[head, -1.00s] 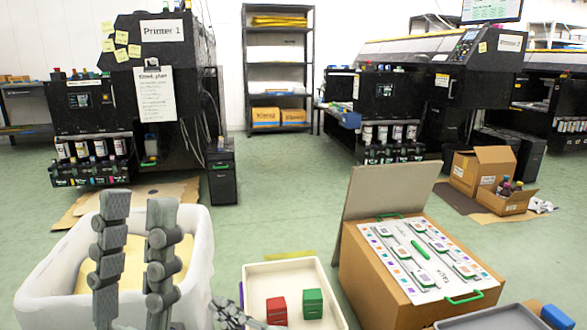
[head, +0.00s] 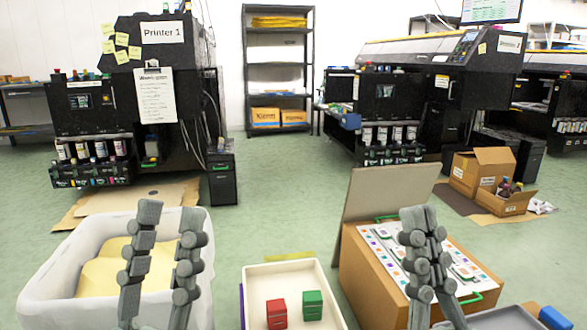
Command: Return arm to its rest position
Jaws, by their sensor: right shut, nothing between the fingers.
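My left gripper (head: 169,208) points up in front of the white bin at the lower left. Its two fingers stand apart with nothing between them, so it is open. My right gripper (head: 419,214) points up at the lower right, in front of the cardboard box with the printed sheet. Its fingers are together and hold nothing. It hides part of the sheet. Ink bottles (head: 100,148) stand in a row on the left printer (head: 158,55). More bottles (head: 383,134) stand on the right printer.
The white bin (head: 50,262) holds yellowish material. A white tray (head: 262,297) holds a red block (head: 276,313) and a green block (head: 313,304). The cardboard box (head: 366,278) has its lid raised. A grey tray (head: 490,320) is at the lower right. Green floor (head: 290,190) beyond is clear.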

